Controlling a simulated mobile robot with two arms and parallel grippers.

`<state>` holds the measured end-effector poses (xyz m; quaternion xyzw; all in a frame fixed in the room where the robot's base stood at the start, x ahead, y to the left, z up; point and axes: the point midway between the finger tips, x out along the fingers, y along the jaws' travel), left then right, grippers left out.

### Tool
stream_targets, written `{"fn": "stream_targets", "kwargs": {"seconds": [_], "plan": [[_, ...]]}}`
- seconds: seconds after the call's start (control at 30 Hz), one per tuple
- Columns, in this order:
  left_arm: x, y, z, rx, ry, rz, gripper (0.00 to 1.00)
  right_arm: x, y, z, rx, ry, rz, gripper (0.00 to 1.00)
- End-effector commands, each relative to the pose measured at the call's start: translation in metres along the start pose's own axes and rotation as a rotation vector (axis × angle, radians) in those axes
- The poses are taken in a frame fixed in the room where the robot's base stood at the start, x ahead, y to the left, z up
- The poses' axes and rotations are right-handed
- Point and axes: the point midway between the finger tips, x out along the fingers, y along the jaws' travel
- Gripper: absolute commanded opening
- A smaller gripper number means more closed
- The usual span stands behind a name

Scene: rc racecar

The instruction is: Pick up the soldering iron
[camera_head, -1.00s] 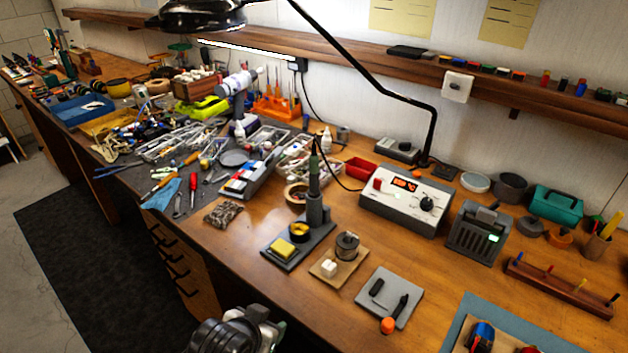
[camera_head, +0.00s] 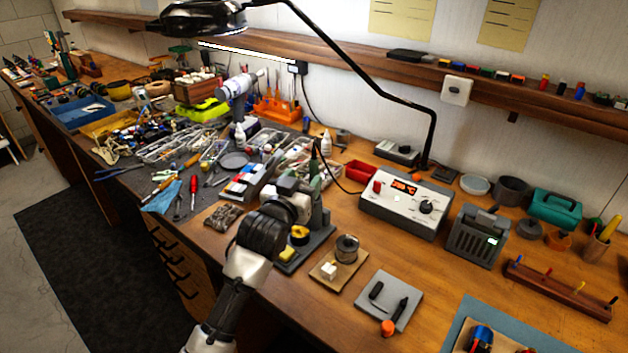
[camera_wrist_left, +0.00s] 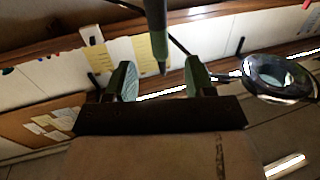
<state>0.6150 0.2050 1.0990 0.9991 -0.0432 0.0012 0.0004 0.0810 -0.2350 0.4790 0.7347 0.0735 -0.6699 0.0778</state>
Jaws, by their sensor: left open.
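The soldering iron (camera_head: 315,163) stands upright in its dark stand (camera_head: 322,222), with its green handle partly hidden behind my left gripper in the head view. My left gripper (camera_head: 308,184) is open at the stand, close to the iron. In the left wrist view, the dark and green iron (camera_wrist_left: 157,28) comes in from the top edge. Its narrow end lies in line with the gap between the two separated fingers of my left gripper (camera_wrist_left: 160,76). I cannot tell whether a finger touches it. My right gripper is not in view.
The soldering station (camera_head: 403,203) stands right of the stand, joined by a black cable. A solder spool (camera_head: 347,248) and a grey pad (camera_head: 389,300) lie nearer the front edge. A lamp arm (camera_head: 350,75) crosses above. Clutter fills the bench at left.

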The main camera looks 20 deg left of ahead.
Motion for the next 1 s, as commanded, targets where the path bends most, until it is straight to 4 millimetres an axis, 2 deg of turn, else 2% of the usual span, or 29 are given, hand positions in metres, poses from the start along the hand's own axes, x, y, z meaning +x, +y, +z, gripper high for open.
{"fn": "stream_targets", "kwargs": {"seconds": [0.1, 0.27, 0.6, 0.93, 0.97, 1.0], "plan": [[0.012, 0.0, -0.001, 0.0, -0.001, 0.0, 0.54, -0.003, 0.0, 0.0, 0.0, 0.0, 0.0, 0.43], [0.021, 0.0, 0.0, 0.0, -0.002, 0.0, 0.54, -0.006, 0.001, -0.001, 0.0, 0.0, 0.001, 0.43], [0.061, 0.0, 0.005, 0.001, -0.003, 0.0, 0.54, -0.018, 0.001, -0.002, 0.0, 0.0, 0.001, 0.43], [0.067, 0.0, 0.007, 0.001, -0.001, 0.001, 0.54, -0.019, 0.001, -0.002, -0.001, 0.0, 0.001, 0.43], [0.067, 0.0, 0.007, 0.001, -0.002, 0.001, 0.53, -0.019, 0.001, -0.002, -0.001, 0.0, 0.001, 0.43], [0.067, 0.0, 0.007, 0.001, -0.002, 0.001, 0.46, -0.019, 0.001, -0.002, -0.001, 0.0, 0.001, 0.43]]}}
